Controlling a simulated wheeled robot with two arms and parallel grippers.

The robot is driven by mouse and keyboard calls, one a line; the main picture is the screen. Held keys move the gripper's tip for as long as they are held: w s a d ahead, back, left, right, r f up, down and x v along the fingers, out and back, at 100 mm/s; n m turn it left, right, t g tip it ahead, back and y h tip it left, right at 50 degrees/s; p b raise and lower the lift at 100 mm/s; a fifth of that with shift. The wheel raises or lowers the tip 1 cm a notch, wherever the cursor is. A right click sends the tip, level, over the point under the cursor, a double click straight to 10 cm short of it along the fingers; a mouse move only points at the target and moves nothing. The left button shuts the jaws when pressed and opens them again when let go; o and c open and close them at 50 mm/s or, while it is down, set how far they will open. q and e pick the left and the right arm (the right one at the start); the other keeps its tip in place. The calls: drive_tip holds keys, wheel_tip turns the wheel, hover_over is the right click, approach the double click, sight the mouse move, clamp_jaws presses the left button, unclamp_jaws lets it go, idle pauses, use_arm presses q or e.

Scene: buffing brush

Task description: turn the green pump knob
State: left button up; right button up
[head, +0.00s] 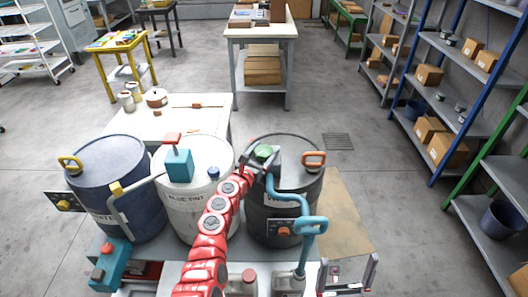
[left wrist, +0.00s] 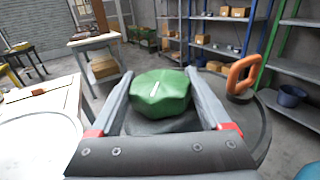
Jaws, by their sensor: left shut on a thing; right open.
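The green pump knob (head: 264,152) sits on top of the black drum (head: 262,222). In the left wrist view the knob (left wrist: 172,100) is faceted, with a short white mark on top. My left gripper (head: 260,160) is shut on it, at the end of the red arm. Its two grey fingers (left wrist: 159,76) lie on either side of the knob. The teal pipe (head: 292,201) beside it runs down the drum's front. My right gripper (head: 354,266) is open and empty at the bottom right of the head view, low and away from the knob.
An orange handle (head: 314,157) stands on the black drum right of the knob. A white drum (head: 190,222) and a blue drum (head: 118,205) stand to the left. A white table (head: 190,124) is behind, shelves (head: 470,115) at right. The floor between is clear.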

use_arm(q)
drive_tip(key=shift+a+m+g+h+b, duration=0.1)
drive_tip(key=shift+m+g+h+b, duration=0.3)
drive_tip(key=shift+m+h+b, duration=0.3)
drive_tip(key=m+g+h+b, duration=0.3)
drive_tip(key=b, duration=0.4)
drive_tip(key=m+g+h+b, duration=0.2)
drive_tip(key=g+h+b, duration=0.1)
drive_tip(key=b, duration=0.5)
drive_tip(key=shift+s+d+f+m+g, duration=0.1)
drive_tip(key=shift+d+f+m+g, duration=0.1)
drive_tip(key=shift+m+g, duration=0.3)
drive_tip(key=shift+r+h+b, duration=0.2)
drive_tip(key=shift+h+b, duration=0.1)
drive_tip(key=shift+b, duration=0.15)
drive_tip(key=o, duration=1.2)
drive_tip(key=shift+a, duration=0.1)
drive_tip(key=p+v, duration=0.1)
drive_tip(key=v, duration=1.1)
